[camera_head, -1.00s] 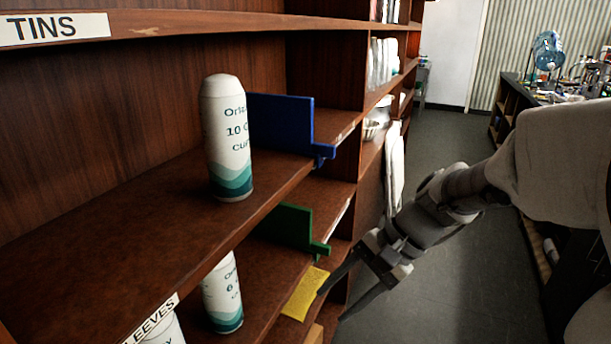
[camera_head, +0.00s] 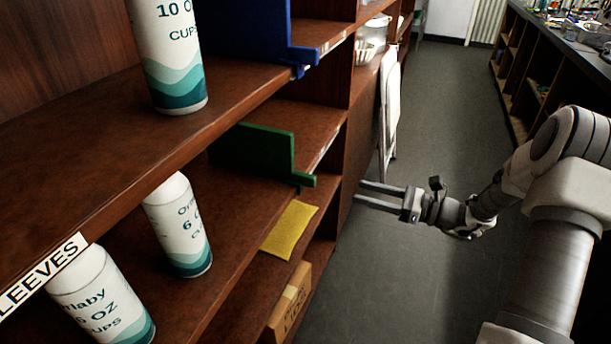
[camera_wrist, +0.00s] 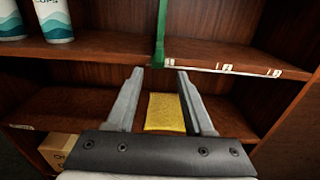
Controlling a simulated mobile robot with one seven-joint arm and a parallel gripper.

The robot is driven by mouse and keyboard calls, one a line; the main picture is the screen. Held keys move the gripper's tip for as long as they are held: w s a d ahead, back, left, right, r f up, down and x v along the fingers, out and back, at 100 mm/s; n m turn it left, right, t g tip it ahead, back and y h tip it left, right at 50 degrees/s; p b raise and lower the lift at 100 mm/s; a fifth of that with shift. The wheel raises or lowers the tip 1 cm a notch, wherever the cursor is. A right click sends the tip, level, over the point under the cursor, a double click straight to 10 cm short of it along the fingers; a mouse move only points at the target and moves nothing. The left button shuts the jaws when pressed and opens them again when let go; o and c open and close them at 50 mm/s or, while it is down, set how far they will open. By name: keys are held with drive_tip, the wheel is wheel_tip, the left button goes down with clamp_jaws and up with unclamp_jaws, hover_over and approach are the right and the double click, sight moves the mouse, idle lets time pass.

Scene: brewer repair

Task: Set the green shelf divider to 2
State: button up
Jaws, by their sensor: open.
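The green shelf divider (camera_head: 258,151) stands upright on the middle shelf, with a small tab sticking out at the shelf's front edge. In the wrist view the divider (camera_wrist: 160,30) shows nearly edge-on, above and between my fingertips. A white number strip (camera_wrist: 225,69) runs along the shelf edge to its right; one mark looks like a 2, but the numbers are hard to read. My gripper (camera_head: 357,192) is open and empty, its fingers pointing at the shelves, in front of and apart from the divider.
A blue divider (camera_head: 255,30) stands on the shelf above. White cup sleeves (camera_head: 180,225) stand left of the green divider. A yellow cloth (camera_head: 290,230) lies below the green divider, with a cardboard box (camera_head: 290,300) lower down. The aisle floor (camera_head: 440,100) is clear.

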sight(294, 174)
drive_tip(key=b+x, duration=0.3)
drive_tip(key=x, duration=1.4)
drive_tip(key=shift+a, duration=0.15)
clamp_jaws()
idle(0.8)
